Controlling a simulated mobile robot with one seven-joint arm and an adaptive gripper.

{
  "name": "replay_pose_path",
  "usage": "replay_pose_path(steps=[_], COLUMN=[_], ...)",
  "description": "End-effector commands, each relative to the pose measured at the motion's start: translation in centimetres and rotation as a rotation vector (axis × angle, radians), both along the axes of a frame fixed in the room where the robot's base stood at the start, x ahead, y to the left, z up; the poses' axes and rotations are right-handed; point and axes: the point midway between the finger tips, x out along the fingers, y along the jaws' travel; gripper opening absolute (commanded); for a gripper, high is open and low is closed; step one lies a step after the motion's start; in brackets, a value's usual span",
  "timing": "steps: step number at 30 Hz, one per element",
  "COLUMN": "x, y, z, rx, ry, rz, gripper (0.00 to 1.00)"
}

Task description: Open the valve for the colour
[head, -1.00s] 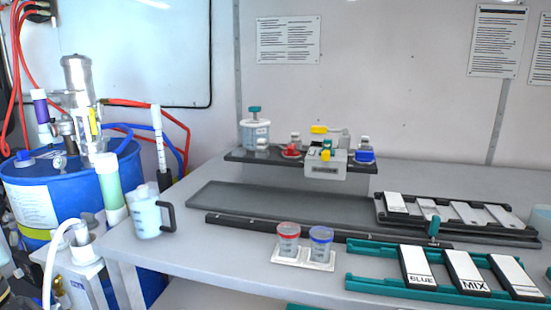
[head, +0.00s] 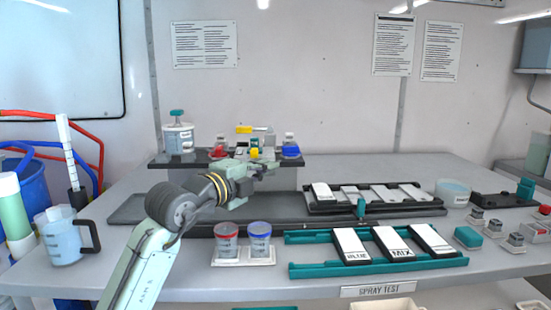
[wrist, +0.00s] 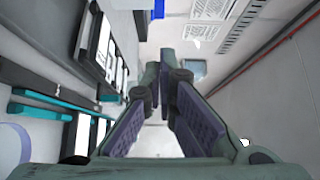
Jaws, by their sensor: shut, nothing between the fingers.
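A small grey valve block stands on the dark raised shelf (head: 170,160) in the head view. It has a yellow lever (head: 244,129) on top and a yellow knob (head: 254,153) at its front. A red-based fitting (head: 218,153) sits to its left and a blue-based fitting (head: 290,151) to its right. My gripper (head: 268,171) is in front of the block and hides its lower part; I cannot tell whether they touch. In the wrist view my gripper (wrist: 160,68) is shut and empty, its purple-padded fingers meeting at the tips.
A clear pot with a teal cap (head: 178,138) stands at the shelf's left. A teal rack (head: 300,270) holds labelled panels. A jug (head: 64,240) stands at the left.

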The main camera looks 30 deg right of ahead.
Motion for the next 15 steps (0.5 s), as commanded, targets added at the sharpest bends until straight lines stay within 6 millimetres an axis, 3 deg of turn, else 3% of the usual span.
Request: replay_pose_path(steps=[5, 15], x=[0.6, 2.9], y=[-2.1, -9.0], z=[0.3, 0.5], rx=[0.002, -0.001], ry=[0.002, 0.002], rz=[-0.003, -0.002], gripper=[0.00, 0.00])
